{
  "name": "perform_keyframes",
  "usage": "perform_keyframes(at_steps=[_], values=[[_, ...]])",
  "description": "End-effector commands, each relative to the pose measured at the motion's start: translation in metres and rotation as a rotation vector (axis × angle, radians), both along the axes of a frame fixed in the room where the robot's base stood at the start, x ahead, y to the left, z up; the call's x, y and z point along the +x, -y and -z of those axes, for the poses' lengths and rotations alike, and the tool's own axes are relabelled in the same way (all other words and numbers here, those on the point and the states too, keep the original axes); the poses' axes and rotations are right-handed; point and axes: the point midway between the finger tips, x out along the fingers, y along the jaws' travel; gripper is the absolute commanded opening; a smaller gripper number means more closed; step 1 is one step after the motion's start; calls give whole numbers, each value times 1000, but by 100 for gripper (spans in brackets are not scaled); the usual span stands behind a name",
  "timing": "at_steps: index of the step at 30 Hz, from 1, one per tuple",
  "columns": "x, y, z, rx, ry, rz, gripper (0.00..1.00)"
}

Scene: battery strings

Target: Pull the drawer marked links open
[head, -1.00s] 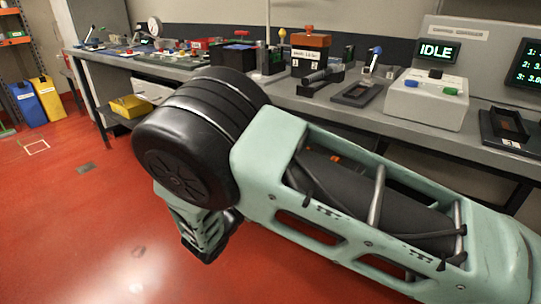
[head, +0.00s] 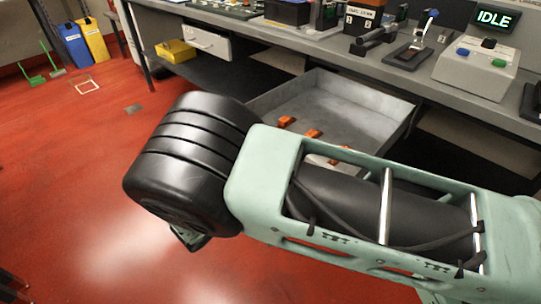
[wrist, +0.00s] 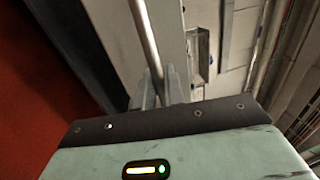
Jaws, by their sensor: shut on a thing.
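The drawer (head: 350,108) under the bench stands pulled well out in the head view, its grey metal inside showing. Several orange links (head: 286,121) lie on its floor. My arm covers its front and near part, and no marking on it can be read. In the wrist view the pale drawer front (wrist: 105,35) runs alongside a round metal handle bar (wrist: 145,35). My gripper (wrist: 153,88) is shut on this bar, with one finger on each side. In the head view the gripper is hidden behind my arm.
A white drawer (head: 207,42) with a handle is further left under the bench, beside a yellow bin (head: 175,50). The bench top (head: 335,45) holds boxes and a console with an IDLE display (head: 493,19).

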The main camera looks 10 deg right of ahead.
Motion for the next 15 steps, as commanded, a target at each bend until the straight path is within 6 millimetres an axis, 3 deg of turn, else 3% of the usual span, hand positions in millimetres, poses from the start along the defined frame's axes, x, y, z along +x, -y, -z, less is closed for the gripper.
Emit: perform_keyframes(at_steps=[14,15], values=[[-4,-5,1,2,-1,-1,0],[-4,-5,1,2,-1,-1,16]])
